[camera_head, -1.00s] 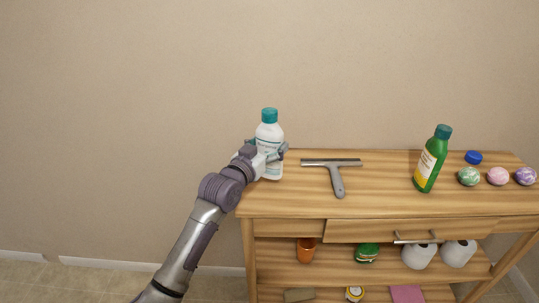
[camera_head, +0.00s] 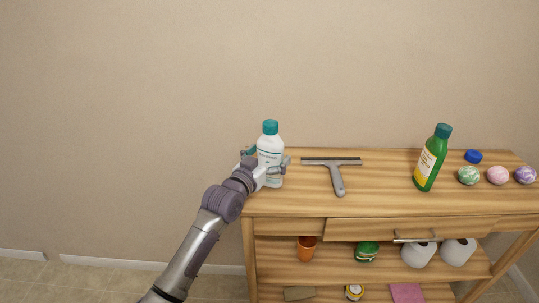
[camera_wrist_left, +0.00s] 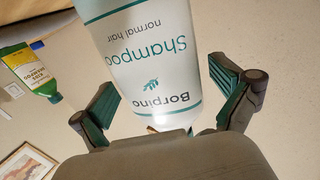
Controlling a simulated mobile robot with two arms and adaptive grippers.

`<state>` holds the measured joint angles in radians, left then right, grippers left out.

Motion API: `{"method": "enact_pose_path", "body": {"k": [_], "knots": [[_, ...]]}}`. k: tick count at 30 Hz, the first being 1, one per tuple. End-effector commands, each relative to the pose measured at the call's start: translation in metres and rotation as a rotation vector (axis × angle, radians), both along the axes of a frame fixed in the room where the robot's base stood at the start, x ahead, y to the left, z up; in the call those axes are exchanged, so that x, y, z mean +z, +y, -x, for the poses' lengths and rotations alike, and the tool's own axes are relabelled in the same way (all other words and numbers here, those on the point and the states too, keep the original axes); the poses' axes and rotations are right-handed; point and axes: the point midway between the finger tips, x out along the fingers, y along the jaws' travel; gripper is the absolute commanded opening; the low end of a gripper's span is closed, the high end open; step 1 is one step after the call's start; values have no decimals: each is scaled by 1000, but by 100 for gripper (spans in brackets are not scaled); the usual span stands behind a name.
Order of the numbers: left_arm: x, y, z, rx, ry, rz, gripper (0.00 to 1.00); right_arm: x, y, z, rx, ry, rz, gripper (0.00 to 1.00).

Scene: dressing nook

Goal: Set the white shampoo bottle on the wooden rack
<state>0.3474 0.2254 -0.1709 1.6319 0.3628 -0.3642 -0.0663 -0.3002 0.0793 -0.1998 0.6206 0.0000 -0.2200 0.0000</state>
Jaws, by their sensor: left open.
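The white shampoo bottle (camera_head: 270,148) with a teal cap stands upright at the left end of the top of the wooden rack (camera_head: 390,203). My left gripper (camera_head: 267,160) is around its lower part, with one finger on each side. In the left wrist view the label of the white shampoo bottle (camera_wrist_left: 150,60) appears upside down, and the fingers of my left gripper (camera_wrist_left: 168,92) are spread with small gaps beside it. The bottle's base is partly hidden by the gripper. My right gripper is not in view.
A squeegee (camera_head: 337,178) lies just right of the bottle. A green bottle (camera_head: 431,160), a blue lid (camera_head: 473,156) and several marbled balls (camera_head: 497,175) are farther right. An orange cup (camera_head: 306,250) and white bottles (camera_head: 458,252) sit on the shelf below.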

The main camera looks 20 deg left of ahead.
Motion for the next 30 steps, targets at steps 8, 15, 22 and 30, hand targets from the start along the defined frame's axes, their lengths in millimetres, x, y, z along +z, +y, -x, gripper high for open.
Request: {"method": "enact_pose_path", "body": {"k": [8,15,22,30], "knots": [[1,3,12,1,1,0,100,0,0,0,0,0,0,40],[1,14,62,0,1,-1,100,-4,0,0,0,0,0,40],[1,23,102,0,1,0,100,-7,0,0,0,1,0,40],[3,26,117,0,-1,0,100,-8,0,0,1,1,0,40]]}}
